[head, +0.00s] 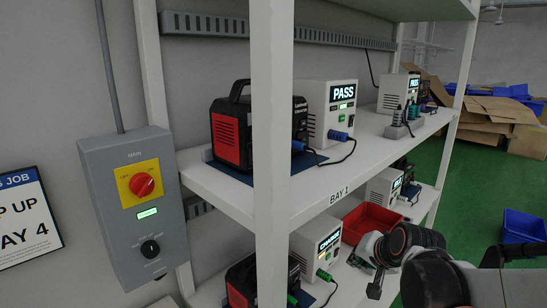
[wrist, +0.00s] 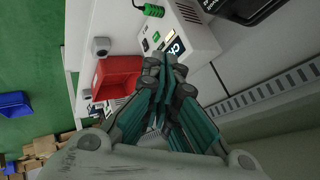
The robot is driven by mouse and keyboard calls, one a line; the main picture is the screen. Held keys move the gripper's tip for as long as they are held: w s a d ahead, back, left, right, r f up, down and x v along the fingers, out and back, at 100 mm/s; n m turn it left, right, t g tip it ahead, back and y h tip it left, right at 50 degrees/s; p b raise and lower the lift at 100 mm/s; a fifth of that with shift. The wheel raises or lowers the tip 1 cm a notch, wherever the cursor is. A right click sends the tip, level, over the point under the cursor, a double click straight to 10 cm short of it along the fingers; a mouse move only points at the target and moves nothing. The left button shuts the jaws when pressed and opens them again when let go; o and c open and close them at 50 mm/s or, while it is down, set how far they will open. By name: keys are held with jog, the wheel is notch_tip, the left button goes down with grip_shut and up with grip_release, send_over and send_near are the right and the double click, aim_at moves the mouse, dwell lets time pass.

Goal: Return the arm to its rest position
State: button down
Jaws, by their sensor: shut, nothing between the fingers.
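My gripper (head: 366,272) is in the lower right of the head view, beside the lower shelf of the rack. My dark and white arm reaches in from the lower right corner. In the wrist view the fingers of my gripper (wrist: 161,64) are together, with nothing between them. They overlap the view of a white tester box (wrist: 190,30) and a red bin (wrist: 117,75). Part of my gripper is hidden by my arm links in the head view.
The rack's white upright (head: 271,150) stands left of my arm. A grey switch box (head: 135,205) hangs at left. Cardboard (head: 500,118) and a blue bin (head: 522,227) lie on green floor.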

jog(key=s+a+r+n+g+h, duration=0.1)
jog(key=s+r+n, duration=0.2)
jog(key=s, duration=1.8)
jog(key=n, duration=0.3)
jog(key=shift+s+n+g+h, duration=0.3)
jog(key=shift+s+n+g, duration=0.05)
jog(key=shift+n+g, duration=0.05)
